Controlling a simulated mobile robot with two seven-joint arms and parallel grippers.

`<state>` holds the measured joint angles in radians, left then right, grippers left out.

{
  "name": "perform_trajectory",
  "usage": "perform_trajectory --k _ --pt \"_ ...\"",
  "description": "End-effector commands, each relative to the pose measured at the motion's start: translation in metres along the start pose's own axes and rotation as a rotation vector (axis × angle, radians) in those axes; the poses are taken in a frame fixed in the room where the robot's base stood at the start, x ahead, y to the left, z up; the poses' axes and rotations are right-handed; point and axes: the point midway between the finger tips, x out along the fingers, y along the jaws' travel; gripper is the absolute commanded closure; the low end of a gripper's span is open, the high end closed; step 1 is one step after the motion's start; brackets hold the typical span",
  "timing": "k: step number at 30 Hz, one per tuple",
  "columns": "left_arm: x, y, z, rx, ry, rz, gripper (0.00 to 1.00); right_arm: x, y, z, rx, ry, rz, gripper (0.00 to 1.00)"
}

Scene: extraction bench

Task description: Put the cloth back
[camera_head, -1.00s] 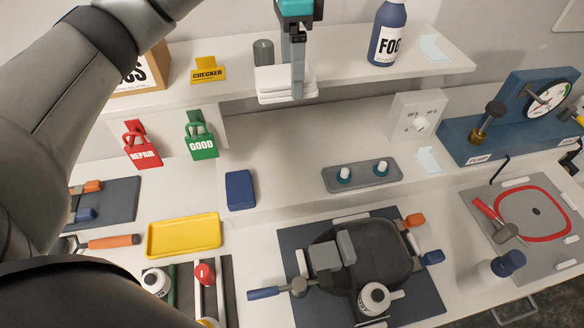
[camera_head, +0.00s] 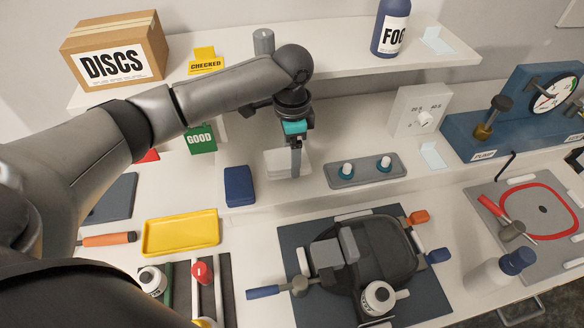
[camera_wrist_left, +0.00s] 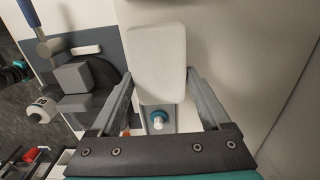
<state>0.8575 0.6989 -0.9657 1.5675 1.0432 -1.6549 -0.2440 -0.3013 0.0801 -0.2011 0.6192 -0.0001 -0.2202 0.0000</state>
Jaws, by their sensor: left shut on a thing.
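The cloth is a white, folded, pad-like piece (camera_head: 275,164). My left gripper (camera_head: 295,168) is shut on it, pointing down at the lower bench step between a blue block and a grey tray. I cannot tell whether the cloth touches the surface. In the left wrist view the cloth (camera_wrist_left: 157,55) extends beyond the two fingers of the gripper (camera_wrist_left: 160,85), which stand on either side of it. My right gripper is out of view.
The blue block (camera_head: 239,187) is left of the cloth. The grey tray (camera_head: 335,182) with two white-topped pegs is right. Above is the shelf (camera_head: 345,55) with a FOG bottle (camera_head: 391,27). A yellow tray (camera_head: 181,234) and black device (camera_head: 385,250) lie in front.

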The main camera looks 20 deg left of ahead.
Motion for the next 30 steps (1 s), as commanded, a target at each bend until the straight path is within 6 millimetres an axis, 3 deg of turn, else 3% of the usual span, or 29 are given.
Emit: perform_trajectory --k 12,25,26,30 --pt "0.048 0.0 -0.001 0.0 0.0 0.001 0.72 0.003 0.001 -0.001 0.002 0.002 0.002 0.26" --pt "0.054 0.0 -0.001 0.0 0.002 0.001 0.72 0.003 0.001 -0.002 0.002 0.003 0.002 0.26" --pt "0.054 0.0 -0.001 0.0 0.002 0.0 0.16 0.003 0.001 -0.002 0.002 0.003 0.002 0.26" --pt "0.053 0.0 -0.001 0.001 0.002 0.0 0.01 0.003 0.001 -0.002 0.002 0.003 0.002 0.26"
